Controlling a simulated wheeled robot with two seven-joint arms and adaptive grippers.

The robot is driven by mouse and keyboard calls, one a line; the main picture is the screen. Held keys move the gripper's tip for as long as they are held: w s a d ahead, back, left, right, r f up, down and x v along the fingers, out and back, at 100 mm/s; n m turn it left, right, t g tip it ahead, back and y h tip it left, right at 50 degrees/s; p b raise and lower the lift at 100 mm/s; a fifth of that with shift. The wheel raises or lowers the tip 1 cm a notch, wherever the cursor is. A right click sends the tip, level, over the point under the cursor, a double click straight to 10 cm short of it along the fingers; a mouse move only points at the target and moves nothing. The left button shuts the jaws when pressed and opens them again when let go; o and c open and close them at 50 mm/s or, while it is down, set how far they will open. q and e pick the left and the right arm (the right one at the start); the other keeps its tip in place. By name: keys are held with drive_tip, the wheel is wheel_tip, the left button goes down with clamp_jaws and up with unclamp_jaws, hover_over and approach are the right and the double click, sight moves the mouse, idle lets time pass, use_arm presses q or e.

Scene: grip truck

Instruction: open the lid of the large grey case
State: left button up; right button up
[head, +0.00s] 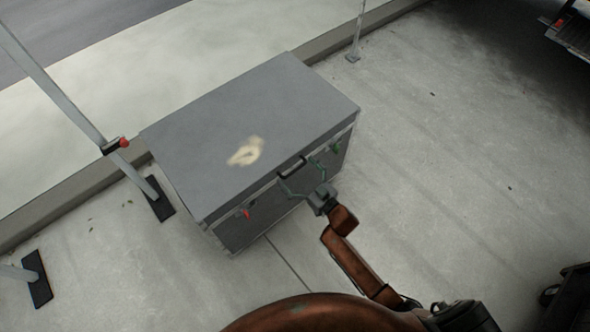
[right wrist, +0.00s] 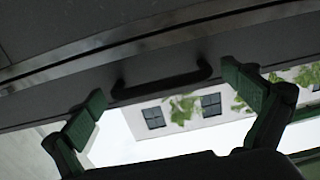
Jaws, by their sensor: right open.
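The large grey case (head: 250,130) stands on the pavement with its flat lid down and a pale worn mark on top. A dark handle (head: 292,167) is at the middle of its front edge, and it also shows in the right wrist view (right wrist: 165,80). My right gripper (head: 305,178) is open in front of the case, close to the handle. In the right wrist view its green fingers (right wrist: 165,103) are spread to either side of the handle, with nothing between the pads. I cannot tell whether a finger touches the case. My left gripper is not in view.
A red catch (head: 247,213) sits on the case's front. Stands with dark feet (head: 160,198) are at the left, and a thin post (head: 356,35) is behind. A kerb runs behind the case. The pavement (head: 450,150) to the right is largely clear.

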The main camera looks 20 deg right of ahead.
drive_tip(key=c, duration=1.5)
drive_tip(key=shift+r, duration=0.1)
